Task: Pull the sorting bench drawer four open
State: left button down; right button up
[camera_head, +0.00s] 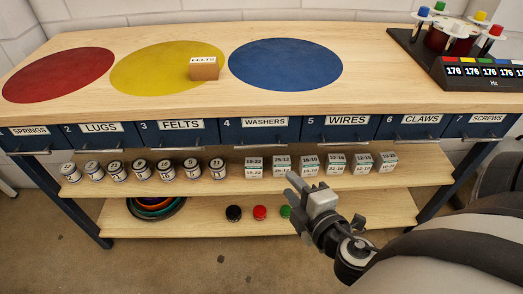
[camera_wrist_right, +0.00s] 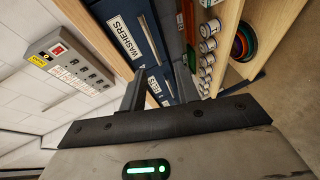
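Drawer four (camera_head: 253,131) has a dark blue front with a white WASHERS label and is flush with its neighbours, shut. Its thin metal handle (camera_head: 261,147) runs along the lower edge. In the right wrist view the WASHERS drawer (camera_wrist_right: 125,38) and its handle (camera_wrist_right: 155,40) show beyond the fingers. My right gripper (camera_head: 291,184) is in front of the bench, below and to the right of drawer four, apart from the handle. Its two fingers also show spread, with nothing between them, in the right wrist view (camera_wrist_right: 160,88). My left gripper is not in view.
Other labelled drawers, such as FELTS (camera_head: 180,131) and WIRES (camera_head: 346,128), flank drawer four. Cans (camera_head: 165,170) and small boxes (camera_head: 309,165) stand on the shelf below. A box (camera_head: 204,71) sits on the bench top (camera_head: 375,60). Floor in front is clear.

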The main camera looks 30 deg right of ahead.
aim_at(262, 147)
jog(key=shift+n+t, duration=0.3)
jog(key=shift+n, duration=0.2)
jog(key=x, duration=0.5)
jog(key=p+x, duration=0.1)
jog(key=x, duration=0.4)
jog(key=r+x, duration=0.1)
jog(key=x, duration=0.5)
jog(key=shift+w+d+r, duration=0.1)
jog(key=shift+w, duration=0.05)
grip_shut()
